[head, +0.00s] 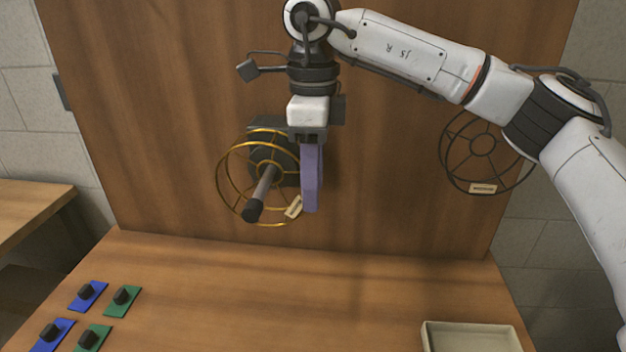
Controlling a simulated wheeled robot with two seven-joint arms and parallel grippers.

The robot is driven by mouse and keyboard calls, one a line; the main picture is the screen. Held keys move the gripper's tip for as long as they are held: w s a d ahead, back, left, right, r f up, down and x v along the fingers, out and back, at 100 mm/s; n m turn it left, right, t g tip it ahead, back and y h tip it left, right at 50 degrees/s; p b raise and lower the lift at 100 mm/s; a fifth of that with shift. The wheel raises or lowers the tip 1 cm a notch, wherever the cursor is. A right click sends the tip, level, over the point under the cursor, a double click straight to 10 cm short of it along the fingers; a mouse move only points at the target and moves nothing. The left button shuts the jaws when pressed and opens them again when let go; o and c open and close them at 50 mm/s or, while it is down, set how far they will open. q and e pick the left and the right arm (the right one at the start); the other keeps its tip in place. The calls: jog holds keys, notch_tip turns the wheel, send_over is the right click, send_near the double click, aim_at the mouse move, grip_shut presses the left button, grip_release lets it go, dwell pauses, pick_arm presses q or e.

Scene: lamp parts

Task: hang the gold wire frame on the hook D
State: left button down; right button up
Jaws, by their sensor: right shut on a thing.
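The gold wire frame (223,170) is a round, open cage with spokes and a small pale tag, in front of the upright wooden board. A dark hook (266,184) with a black end cap sticks out toward me through the middle area of the frame, and its dark mount shows behind. The frame looks to be around the hook; whether it rests on it I cannot tell. No letter D is readable. My right gripper (311,205), with purple fingers pointing down, is shut on the frame's right side. The fingers hide part of the rim. My left gripper is not in view.
A dark wire frame (444,161) with a pale tag is at the board's right, partly behind my right arm. Several blue and green plates with black knobs (122,296) lie on the table at left. A pale tray (428,338) stands at front right. The table's middle is clear.

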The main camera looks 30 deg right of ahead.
jog(key=s+a+b, duration=0.4)
jog(key=s+a, duration=0.4)
jog(key=s, duration=0.4)
jog(key=shift+s+a, duration=0.15)
dwell(2.4)
dwell(0.6)
dwell(1.2)
